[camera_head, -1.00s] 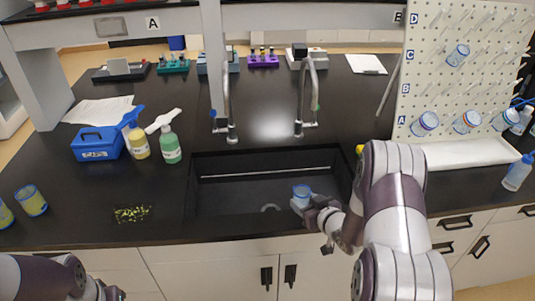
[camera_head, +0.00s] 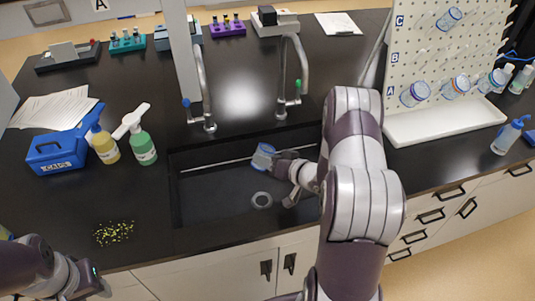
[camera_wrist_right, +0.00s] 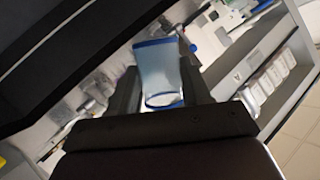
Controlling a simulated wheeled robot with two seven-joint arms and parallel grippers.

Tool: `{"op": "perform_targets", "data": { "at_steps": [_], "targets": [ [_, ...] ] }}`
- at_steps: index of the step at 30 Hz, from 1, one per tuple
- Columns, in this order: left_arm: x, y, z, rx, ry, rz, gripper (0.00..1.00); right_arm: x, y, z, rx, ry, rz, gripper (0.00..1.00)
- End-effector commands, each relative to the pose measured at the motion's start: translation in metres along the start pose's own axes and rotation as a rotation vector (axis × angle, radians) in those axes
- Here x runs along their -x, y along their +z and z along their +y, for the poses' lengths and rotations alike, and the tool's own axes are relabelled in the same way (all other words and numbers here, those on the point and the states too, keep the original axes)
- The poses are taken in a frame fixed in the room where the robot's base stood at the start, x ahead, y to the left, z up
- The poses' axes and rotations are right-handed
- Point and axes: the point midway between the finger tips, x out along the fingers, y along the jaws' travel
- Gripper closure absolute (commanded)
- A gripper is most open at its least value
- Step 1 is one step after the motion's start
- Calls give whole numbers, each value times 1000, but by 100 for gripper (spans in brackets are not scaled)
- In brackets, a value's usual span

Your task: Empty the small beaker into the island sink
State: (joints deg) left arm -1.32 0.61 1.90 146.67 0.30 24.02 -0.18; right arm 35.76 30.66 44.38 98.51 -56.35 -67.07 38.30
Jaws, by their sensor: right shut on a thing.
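The small beaker (camera_head: 263,156), clear with blue edges, is over the island sink (camera_head: 205,200), above and behind the round drain (camera_head: 262,200). It leans in the head view. My right gripper (camera_head: 276,160) is shut on it from the right side. In the right wrist view the beaker (camera_wrist_right: 160,72) sits between the two fingers; I cannot make out any liquid in it or flowing out. My left gripper (camera_head: 92,284) is low at the left, near the counter's front edge, far from the beaker; its fingers are too unclear to tell.
Two taps (camera_head: 204,95) (camera_head: 291,75) stand behind the sink. Green (camera_head: 142,147) and yellow (camera_head: 104,146) bottles and a blue box (camera_head: 57,152) are left of it. Yellow-green bits (camera_head: 114,233) lie on the counter. A pegboard with beakers (camera_head: 430,50) and a white tray (camera_head: 445,120) are at right.

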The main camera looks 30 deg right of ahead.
Motion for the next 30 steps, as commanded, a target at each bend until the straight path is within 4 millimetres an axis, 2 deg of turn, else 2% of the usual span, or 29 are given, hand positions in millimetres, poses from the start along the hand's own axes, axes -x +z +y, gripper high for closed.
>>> {"op": "perform_targets", "data": {
  "at_steps": [2, 6, 11, 13, 18, 24, 30],
  "targets": [
    [0, 0, 0, 0, 0, 0, 57, 0, 1, 1, -160, -65, 1, 81],
    [-15, 2, 0, 0, 0, 0, 57, -2, 5, 2, -506, -212, 1, 81],
    [-31, 4, 0, 0, 0, -1, 57, -1, 4, -1, -853, -357, 0, 81],
    [-23, 3, 0, 0, 0, -2, 57, 1, -2, -5, -1021, -426, 0, 81],
    [-23, 3, 0, 0, 0, 0, 57, 1, -3, -5, -1379, -574, -1, 82],
    [-23, 3, 0, 0, 0, 0, 57, 2, -5, -5, -1570, -653, 1, 82],
    [-23, 3, 0, 0, 0, 0, 57, 2, -5, -5, -1588, -660, 1, 82]
  ]
}}
